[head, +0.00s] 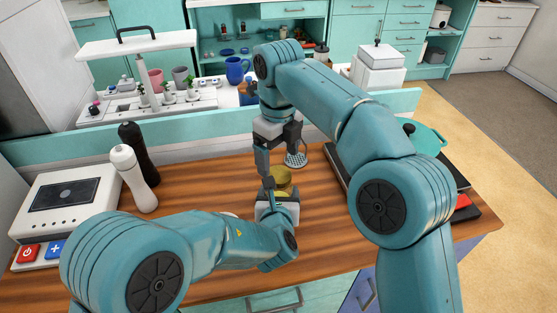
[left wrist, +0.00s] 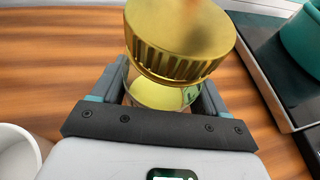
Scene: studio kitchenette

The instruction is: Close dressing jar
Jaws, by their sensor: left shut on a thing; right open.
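The dressing jar is a small glass jar (left wrist: 158,96) with pale yellow contents, upright on the wooden counter. My left gripper (head: 281,190) is shut around its sides; its fingers also show in the left wrist view (left wrist: 157,100). A ribbed gold lid (left wrist: 180,40) is over the jar's mouth and looks tilted and off-centre; I cannot tell whether it is seated. The lid (head: 281,175) looks small in the head view, partly hidden by my gripper. My right gripper (head: 279,156) is open and empty, pointing down just above and behind the jar.
A perforated metal utensil (head: 296,159) is behind the jar. A black mill (head: 134,140) and white mill (head: 127,172) stand left, beside a white appliance (head: 66,198). A teal pot (head: 430,141) is on the dark hob at right. A white cup (left wrist: 14,156) is near my left gripper.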

